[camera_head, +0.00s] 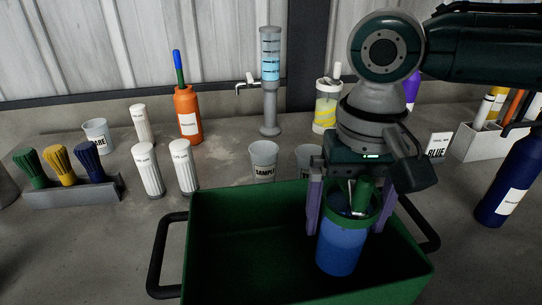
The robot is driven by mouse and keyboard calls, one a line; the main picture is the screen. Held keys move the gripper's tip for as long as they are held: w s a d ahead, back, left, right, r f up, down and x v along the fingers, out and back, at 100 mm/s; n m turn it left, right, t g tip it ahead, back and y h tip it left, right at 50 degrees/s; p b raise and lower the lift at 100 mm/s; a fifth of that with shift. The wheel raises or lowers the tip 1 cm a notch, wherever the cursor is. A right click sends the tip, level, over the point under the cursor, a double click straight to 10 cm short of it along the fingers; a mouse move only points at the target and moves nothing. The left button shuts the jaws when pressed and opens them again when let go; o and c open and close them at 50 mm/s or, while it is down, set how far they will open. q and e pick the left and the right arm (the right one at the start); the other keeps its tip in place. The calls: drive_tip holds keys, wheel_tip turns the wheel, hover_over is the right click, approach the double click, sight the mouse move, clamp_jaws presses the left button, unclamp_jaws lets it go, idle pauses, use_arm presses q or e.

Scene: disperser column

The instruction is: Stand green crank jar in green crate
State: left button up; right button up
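The green crank jar (341,247) has a blue body, a green rim and a green crank handle on top. It is inside the outline of the green crate (240,277), toward the crate's right side, and looks slightly tilted. My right gripper (347,228) comes down from above with a purple finger on each side of the jar near its rim, and looks shut on it. I cannot tell whether the jar's base touches the crate floor. The rest of the crate's inside that shows is dark and empty. My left gripper is out of view.
The crate has dark side handles (158,262). Behind it stand two cups, one labelled SAMPLE (263,160), white shakers (184,166), an orange bottle (187,112) and a dispenser column (270,80). A brush rack (70,192) is left; a dark blue bottle (510,190) is right.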

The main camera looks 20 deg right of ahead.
drive_tip(key=shift+r, duration=0.1)
wheel_tip(320, 180, up, 12)
drive_tip(key=shift+r+p, duration=0.1)
drive_tip(key=shift+p, duration=0.65)
